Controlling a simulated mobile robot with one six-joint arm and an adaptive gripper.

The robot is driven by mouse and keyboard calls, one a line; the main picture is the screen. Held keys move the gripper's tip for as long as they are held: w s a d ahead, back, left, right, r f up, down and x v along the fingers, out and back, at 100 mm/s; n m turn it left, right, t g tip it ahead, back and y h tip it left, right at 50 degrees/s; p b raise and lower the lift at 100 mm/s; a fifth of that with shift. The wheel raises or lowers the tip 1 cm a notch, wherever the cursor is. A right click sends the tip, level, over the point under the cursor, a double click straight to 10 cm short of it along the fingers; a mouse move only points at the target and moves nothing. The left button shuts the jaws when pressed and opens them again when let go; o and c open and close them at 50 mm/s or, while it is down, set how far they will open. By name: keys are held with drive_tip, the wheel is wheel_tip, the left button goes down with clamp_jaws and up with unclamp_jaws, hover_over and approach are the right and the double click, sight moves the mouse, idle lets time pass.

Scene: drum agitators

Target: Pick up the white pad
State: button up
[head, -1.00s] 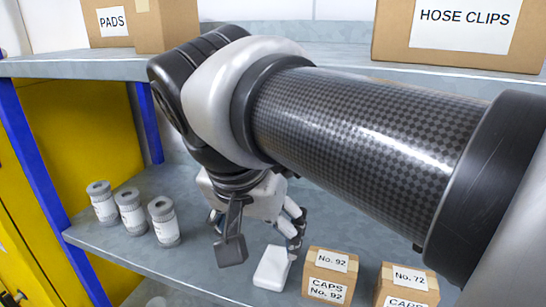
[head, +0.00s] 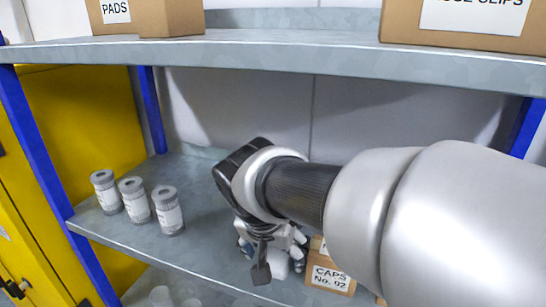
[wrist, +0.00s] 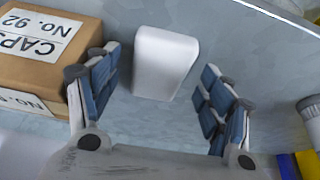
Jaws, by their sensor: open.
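The white pad (wrist: 165,62) lies on the grey shelf, a small block with rounded edges. In the wrist view it is ahead of my gripper (wrist: 160,95), roughly between the lines of the two fingers and nearer the left one. The fingers with blue pads are spread open and hold nothing. In the head view my gripper (head: 274,246) hangs low over the lower shelf, and the pad (head: 279,269) is mostly hidden behind it.
A carton marked CAPS No. 92 (wrist: 45,48) stands close to the left finger, left of the pad. Several grey labelled jars (head: 168,211) stand left on the lower shelf (head: 200,245). The upper shelf (head: 250,50) with cartons runs above my arm.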

sight(276, 256)
drive_tip(key=shift+w+f, duration=0.1)
drive_tip(key=shift+f, duration=0.2)
drive_tip(key=shift+c, duration=0.3)
drive_tip(key=c, duration=0.9)
drive_tip(key=shift+o, duration=0.2)
drive_tip(key=shift+r, duration=0.1)
drive_tip(key=shift+r, duration=0.55)
wheel_tip(276, 256, up, 2)
drive_tip(key=shift+r, duration=0.15)
drive_tip(key=s+a+b, duration=0.1)
drive_tip(key=s+a, duration=0.1)
drive_tip(key=s, duration=0.6)
drive_tip(key=s+a+b, duration=0.1)
drive_tip(key=s+a, duration=0.2)
drive_tip(key=s, duration=0.6)
drive_tip(key=shift+a, duration=0.3)
drive_tip(key=shift+s, duration=0.1)
